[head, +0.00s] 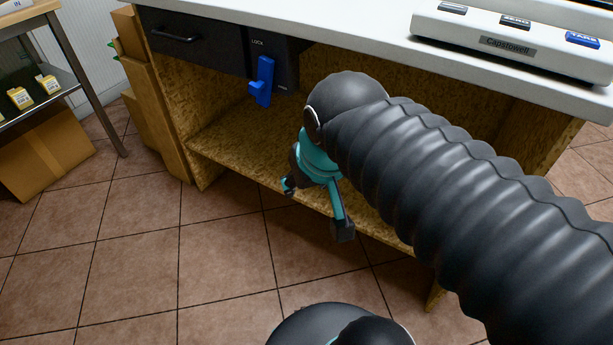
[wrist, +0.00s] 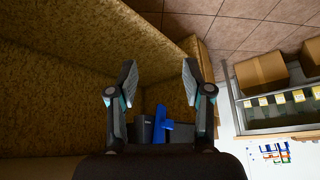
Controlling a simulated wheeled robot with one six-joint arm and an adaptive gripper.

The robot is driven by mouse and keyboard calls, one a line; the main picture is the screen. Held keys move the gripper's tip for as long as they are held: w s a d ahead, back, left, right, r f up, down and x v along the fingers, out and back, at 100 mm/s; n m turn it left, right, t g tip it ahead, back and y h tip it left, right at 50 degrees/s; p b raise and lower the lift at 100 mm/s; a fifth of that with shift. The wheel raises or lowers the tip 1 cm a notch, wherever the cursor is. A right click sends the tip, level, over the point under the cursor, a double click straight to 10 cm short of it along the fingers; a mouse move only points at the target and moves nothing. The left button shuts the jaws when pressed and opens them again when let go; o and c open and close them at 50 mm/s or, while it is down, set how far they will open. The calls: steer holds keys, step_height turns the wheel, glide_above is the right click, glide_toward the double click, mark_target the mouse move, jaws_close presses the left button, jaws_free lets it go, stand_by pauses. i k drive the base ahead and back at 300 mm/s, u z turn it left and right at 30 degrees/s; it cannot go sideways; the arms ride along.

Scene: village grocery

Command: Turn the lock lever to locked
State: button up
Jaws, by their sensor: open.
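The blue lock lever (head: 262,80) is on the dark panel (head: 283,70) under the counter, beside the drawer. It looks roughly upright in the head view. The word LOCK is printed above it, and a second label to its lower right is too small to read. In the wrist view the lever (wrist: 159,124) shows between my fingers, farther off. My gripper (head: 315,209) is open and empty, below and to the right of the lever, apart from it. It also shows in the wrist view (wrist: 158,80). My arm hides part of the counter's open front.
The dark drawer (head: 190,38) with a bar handle is left of the lever. The white countertop (head: 350,28) overhangs above and carries a scale (head: 510,45). A chipboard shelf (head: 235,135) lies below the lever. The tiled floor in front is clear.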

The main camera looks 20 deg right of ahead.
mark_target(262, 89)
steer(key=z, duration=1.55)
steer(key=k, duration=1.05)
steer(key=u, duration=0.9)
steer(key=i, duration=0.5)
steer(key=u, duration=0.05)
